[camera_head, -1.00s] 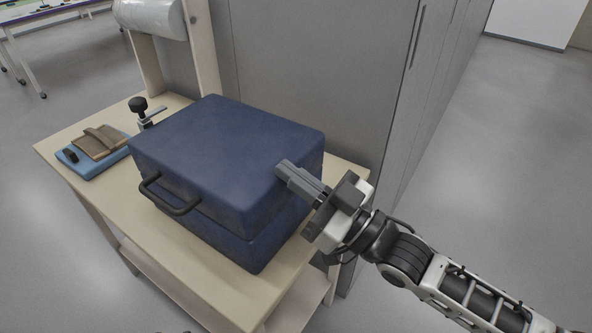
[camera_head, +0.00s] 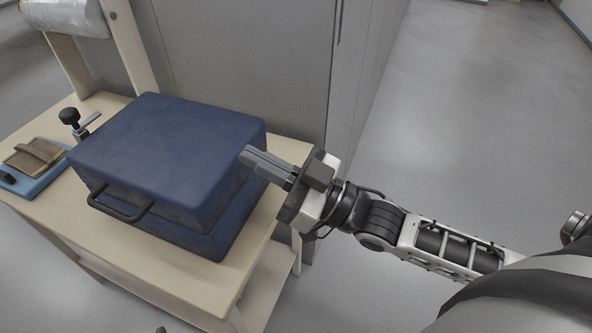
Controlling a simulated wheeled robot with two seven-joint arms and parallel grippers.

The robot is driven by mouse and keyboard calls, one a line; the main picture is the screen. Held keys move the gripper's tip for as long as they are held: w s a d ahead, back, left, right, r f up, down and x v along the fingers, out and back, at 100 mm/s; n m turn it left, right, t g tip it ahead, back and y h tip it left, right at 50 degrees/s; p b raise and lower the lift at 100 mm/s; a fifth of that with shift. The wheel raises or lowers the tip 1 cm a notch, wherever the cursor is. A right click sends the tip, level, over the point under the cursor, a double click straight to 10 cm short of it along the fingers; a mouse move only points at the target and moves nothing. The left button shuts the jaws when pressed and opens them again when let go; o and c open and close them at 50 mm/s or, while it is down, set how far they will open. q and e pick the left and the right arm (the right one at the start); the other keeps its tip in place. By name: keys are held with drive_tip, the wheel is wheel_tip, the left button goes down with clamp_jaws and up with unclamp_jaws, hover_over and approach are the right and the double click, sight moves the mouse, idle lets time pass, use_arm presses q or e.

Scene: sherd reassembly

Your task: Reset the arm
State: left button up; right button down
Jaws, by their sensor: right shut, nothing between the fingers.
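My right gripper (camera_head: 250,156) reaches in from the right, with its fingers together and nothing between them. Its fingertips are at the right side of a dark blue case (camera_head: 165,140), near the upper edge; I cannot tell whether they touch it. The case is closed and lies on a wooden table (camera_head: 180,285), with its black handle (camera_head: 118,206) facing the front left. My left gripper is not in view.
A clamp (camera_head: 75,124) stands behind the case on the left. A blue tray (camera_head: 42,183) with a brown item (camera_head: 34,154) lies at the table's left. Grey cabinets (camera_head: 250,65) stand behind. The floor (camera_head: 450,110) at the right is clear.

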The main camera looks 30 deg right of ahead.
drive_tip(key=v, duration=0.6)
drive_tip(key=s+a+f+m+g+h+p, duration=0.1)
drive_tip(key=s+f+m+g+h, duration=0.1)
drive_tip(key=f+h, duration=0.3)
drive_tip(key=s+a+f+m+g+h+p, duration=0.1)
drive_tip(key=f+h, duration=0.5)
drive_tip(key=f, duration=0.8)
drive_tip(key=s+a+m+g, duration=0.1)
drive_tip(key=m+g, duration=0.1)
drive_tip(key=m, duration=0.1)
drive_tip(key=shift+f+g, duration=0.2)
drive_tip(key=shift+g, duration=0.2)
